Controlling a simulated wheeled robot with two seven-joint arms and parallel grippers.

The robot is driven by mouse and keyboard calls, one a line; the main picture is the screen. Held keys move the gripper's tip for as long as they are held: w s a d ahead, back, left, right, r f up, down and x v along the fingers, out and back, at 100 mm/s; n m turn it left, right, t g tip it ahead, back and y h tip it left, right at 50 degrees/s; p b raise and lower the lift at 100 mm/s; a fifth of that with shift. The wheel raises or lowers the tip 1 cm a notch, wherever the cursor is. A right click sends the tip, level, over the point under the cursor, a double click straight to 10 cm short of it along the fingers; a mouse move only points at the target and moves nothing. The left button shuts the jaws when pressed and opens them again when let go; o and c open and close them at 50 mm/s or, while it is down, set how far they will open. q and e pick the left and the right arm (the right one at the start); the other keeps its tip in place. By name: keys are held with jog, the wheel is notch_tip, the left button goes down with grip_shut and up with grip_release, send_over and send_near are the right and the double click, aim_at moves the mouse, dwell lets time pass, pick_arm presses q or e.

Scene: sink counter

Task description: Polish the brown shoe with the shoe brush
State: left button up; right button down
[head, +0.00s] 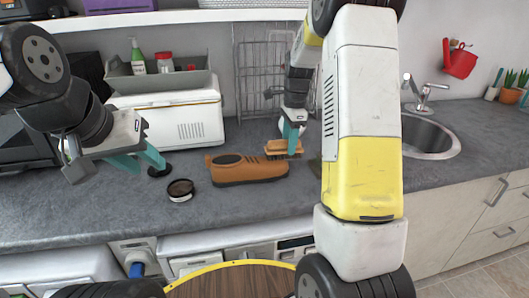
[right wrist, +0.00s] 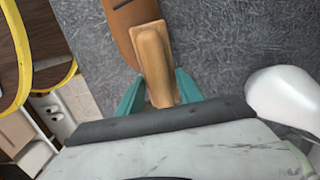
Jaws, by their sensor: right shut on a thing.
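The brown shoe (head: 245,170) lies on the grey counter, its toe toward the right. My right gripper (head: 292,146) is shut on the shoe brush (head: 283,149), a brush with a light wooden back, just beside the shoe's toe end. In the right wrist view the brush (right wrist: 153,58) sits between the teal fingers (right wrist: 156,92), in front of part of the shoe (right wrist: 120,22). I cannot tell whether the brush touches the shoe. My left gripper (head: 140,160) is open and empty, above the counter to the left of the shoe.
An open round polish tin (head: 180,190) lies left of the shoe, with a dark round lid (head: 160,170) behind it. A white box (head: 180,117) and a wire rack (head: 262,75) stand at the back. The sink (head: 425,135) is at right. Bare counter lies in front of the shoe.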

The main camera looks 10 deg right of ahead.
jog(key=shift+w, duration=0.1)
jog(key=shift+w, duration=0.4)
jog(key=shift+s+d, duration=0.15)
jog(key=shift+s, duration=2.45)
jog(key=shift+s, duration=0.45)
